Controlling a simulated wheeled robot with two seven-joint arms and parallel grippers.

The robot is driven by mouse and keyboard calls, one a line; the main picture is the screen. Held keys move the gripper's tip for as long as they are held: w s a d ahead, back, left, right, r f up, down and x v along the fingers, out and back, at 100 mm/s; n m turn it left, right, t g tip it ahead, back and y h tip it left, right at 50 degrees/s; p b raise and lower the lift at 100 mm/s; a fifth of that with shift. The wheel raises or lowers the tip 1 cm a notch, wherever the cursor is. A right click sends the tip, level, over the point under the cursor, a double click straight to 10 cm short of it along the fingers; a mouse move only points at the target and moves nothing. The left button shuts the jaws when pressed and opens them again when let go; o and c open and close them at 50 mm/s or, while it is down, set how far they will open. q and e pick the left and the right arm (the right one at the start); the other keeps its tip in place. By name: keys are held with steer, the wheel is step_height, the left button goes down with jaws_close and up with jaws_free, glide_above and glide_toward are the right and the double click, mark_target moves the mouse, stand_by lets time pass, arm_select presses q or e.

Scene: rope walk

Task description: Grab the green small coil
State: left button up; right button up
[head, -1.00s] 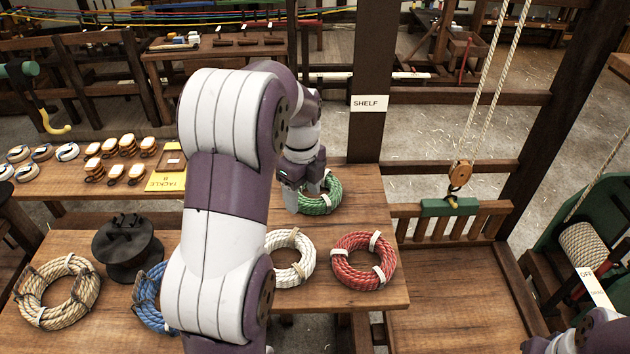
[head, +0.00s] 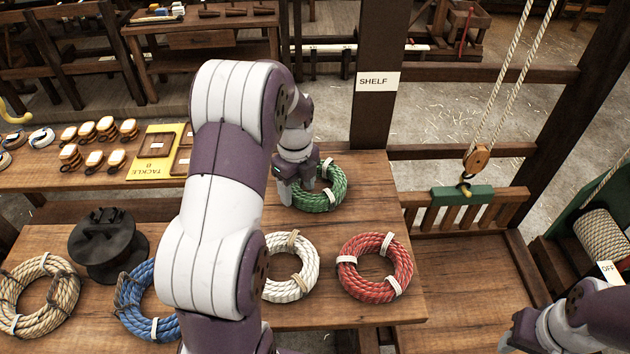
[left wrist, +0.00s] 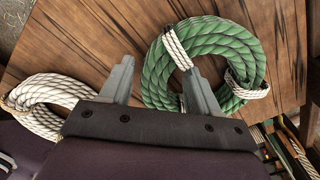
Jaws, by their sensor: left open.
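The green coil (head: 338,192) lies on the wooden table near its far edge, with white ties around it. My left gripper (head: 298,194) is open at the coil's left side. In the left wrist view my left gripper (left wrist: 160,66) has its fingers apart. One finger overlaps the near part of the green coil (left wrist: 225,42), by its opening; the other is left of the coil, over wood. Nothing is held, and I cannot tell whether the finger touches the rope. My right gripper (head: 526,328) is partly in view at the lower right, its jaws unclear.
A white coil (head: 303,262) and a red coil (head: 376,268) lie nearer on the table. A blue coil (head: 140,308), a tan coil (head: 38,296) and a black spool (head: 105,250) are left. A post with a SHELF sign (head: 377,82) rises behind the green coil.

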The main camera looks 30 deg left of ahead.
arm_select(q)
steer(key=shift+s+d+f, duration=0.1)
steer(key=shift+f, duration=0.25)
steer(key=shift+s+d+r, duration=0.1)
steer(key=shift+s+d, duration=0.2)
steer(key=shift+a, duration=0.1)
jaws_close()
